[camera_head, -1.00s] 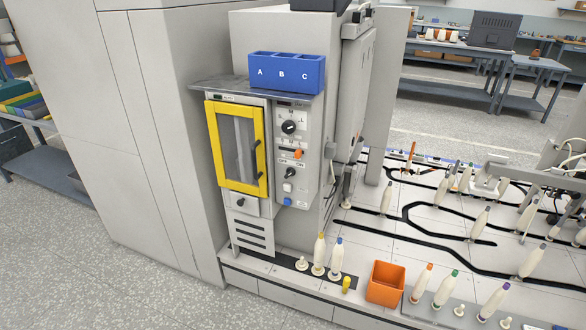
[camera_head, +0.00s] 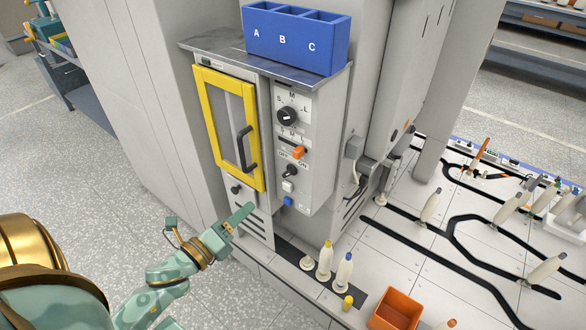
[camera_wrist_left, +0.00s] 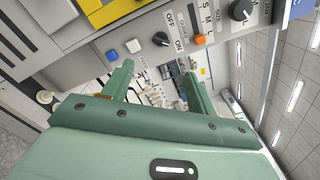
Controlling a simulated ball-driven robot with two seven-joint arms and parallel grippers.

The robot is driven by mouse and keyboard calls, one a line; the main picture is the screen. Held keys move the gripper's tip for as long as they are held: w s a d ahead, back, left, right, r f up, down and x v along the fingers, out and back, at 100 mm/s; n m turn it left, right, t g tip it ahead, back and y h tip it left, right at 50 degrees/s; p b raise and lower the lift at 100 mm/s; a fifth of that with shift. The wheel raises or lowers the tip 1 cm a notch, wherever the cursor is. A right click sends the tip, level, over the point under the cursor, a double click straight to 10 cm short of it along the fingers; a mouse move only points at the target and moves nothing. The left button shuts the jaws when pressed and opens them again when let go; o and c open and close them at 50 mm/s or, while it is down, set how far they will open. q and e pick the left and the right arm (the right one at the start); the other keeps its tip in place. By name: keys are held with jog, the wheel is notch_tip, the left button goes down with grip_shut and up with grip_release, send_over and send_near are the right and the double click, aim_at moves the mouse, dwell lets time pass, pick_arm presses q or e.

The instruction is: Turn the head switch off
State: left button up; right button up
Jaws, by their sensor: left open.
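The switch (camera_head: 291,171) is a small black rotary knob on the grey control panel, with OFF and ON labels above it. In the left wrist view the same switch (camera_wrist_left: 161,39) is close, with OFF and ON beside it. I cannot tell surely which label its pointer faces. My left gripper (camera_head: 245,212) is in front of the cabinet, lower and to the left of the switch. In the left wrist view my left gripper (camera_wrist_left: 152,72) is open and empty, its fingers apart from the switch. My right gripper is not in view.
An orange slider (camera_head: 299,153) and a larger black knob (camera_head: 287,117) sit above the switch. A white button (camera_head: 288,186) and a blue button (camera_head: 288,201) sit below. A yellow-framed door (camera_head: 256,150) is to the left. Bobbins (camera_head: 325,262) and an orange bin (camera_head: 396,310) stand below.

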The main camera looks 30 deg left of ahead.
aim_at(285, 174)
pick_arm(q)
jog(key=shift+m, duration=0.5)
jog(key=w, duration=0.5)
jog(key=w+d+b, duration=0.1)
jog(key=w, duration=0.9)
jog(key=shift+w+d, duration=0.15)
jog(key=shift+w, duration=0.25)
jog(key=c, duration=1)
